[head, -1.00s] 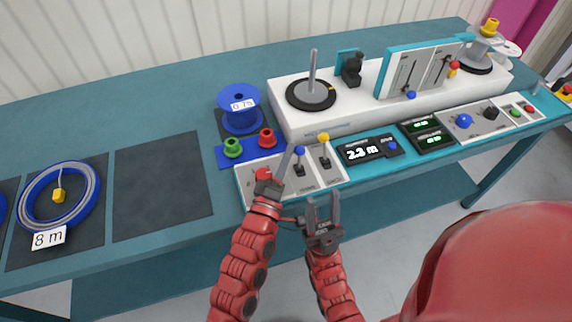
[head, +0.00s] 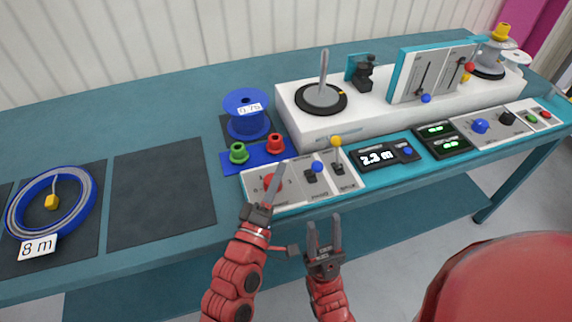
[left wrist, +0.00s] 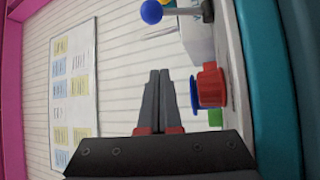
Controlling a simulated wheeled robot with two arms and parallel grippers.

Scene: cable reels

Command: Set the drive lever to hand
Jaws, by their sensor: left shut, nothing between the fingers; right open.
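The control panel (head: 292,198) at the table's front edge has a blue-tipped lever (head: 317,167) and a yellow-tipped lever (head: 336,141). Their labels are too small to read, so I cannot tell for sure which is the drive lever. The blue-tipped lever leans toward the front; the yellow one stands more upright. The blue ball also shows in the left wrist view (left wrist: 151,12), apart from my fingers. My left gripper (head: 279,168) is shut and empty, left of the blue-tipped lever and partly over a red knob (head: 270,183). My right gripper (head: 323,217) is open and empty before the panel.
Green (head: 239,153) and red (head: 276,144) pieces sit on a blue strip behind the panel's left end. A blue reel (head: 246,115) stands behind them. A display (head: 377,158) reads 2.3 m. A blue cable coil (head: 52,203) lies far left; the dark mat (head: 160,195) is empty.

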